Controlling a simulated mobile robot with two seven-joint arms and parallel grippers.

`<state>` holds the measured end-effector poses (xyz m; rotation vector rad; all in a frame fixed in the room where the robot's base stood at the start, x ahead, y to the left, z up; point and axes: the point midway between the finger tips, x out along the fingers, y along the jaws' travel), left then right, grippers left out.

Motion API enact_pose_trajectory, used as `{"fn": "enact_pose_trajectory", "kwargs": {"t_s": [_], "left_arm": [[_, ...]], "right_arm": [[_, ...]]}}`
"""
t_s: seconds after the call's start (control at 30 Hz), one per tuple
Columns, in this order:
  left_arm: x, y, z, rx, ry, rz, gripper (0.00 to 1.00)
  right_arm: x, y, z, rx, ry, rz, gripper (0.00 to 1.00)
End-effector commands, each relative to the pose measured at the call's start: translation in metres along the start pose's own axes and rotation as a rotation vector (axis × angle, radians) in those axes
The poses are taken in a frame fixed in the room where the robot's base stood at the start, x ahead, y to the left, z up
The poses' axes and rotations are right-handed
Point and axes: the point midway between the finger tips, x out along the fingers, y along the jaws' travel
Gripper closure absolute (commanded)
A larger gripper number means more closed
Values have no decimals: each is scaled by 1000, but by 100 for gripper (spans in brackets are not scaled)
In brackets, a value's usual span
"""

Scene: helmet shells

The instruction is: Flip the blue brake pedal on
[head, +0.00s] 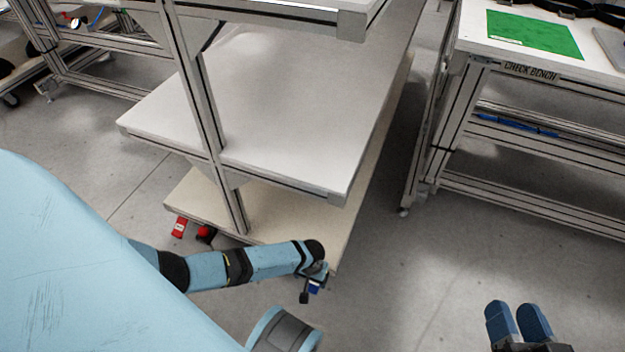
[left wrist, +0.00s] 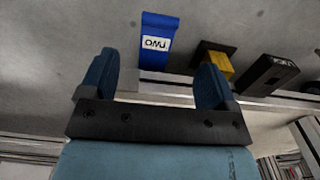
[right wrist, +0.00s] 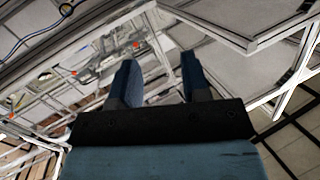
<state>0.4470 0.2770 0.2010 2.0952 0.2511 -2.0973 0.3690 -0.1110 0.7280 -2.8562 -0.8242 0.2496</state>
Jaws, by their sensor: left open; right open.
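The blue brake pedal (left wrist: 160,28) shows in the left wrist view as a bright blue lever with a white label, whose lettering I cannot read surely. It lies beyond and between the fingers of my left gripper (left wrist: 156,60), which is open with nothing between its fingers. In the head view a small blue patch (head: 315,287) by the end of my left arm, below the cart's near corner, looks like the pedal, mostly hidden. My right gripper (head: 515,306) is open and empty at the lower right, over bare floor; its fingers also show in the right wrist view (right wrist: 160,58).
A multi-shelf cart (head: 290,110) stands in front. Red parts (head: 180,227) show at its lower edge. In the left wrist view a yellow pedal (left wrist: 218,66) and a black one (left wrist: 266,76) sit right of the blue one. A check bench (head: 590,60) stands right, across free floor.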

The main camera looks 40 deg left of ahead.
Motion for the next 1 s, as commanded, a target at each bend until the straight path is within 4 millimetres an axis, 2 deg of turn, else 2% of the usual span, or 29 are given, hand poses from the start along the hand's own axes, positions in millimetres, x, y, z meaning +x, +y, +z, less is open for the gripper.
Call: {"fn": "enact_pose_trajectory", "kwargs": {"t_s": [0.03,0.1,0.3,0.5,0.8,0.87,1.0], "left_arm": [[20,0,0,0,-1,-1,17],[34,0,0,1,0,-1,17],[66,1,0,1,0,1,17],[78,1,0,1,1,1,17],[79,1,0,1,1,2,17],[79,1,0,1,1,2,29],[79,1,0,1,1,2,61]], "right_arm": [[4,6,4,-50,32,2,57],[6,12,1,-108,64,4,57],[11,22,-6,-242,139,11,57],[12,26,-12,-310,175,16,57],[12,26,-14,-319,181,17,57],[12,26,-14,-319,181,16,57],[12,26,-14,-318,180,16,57]]}}
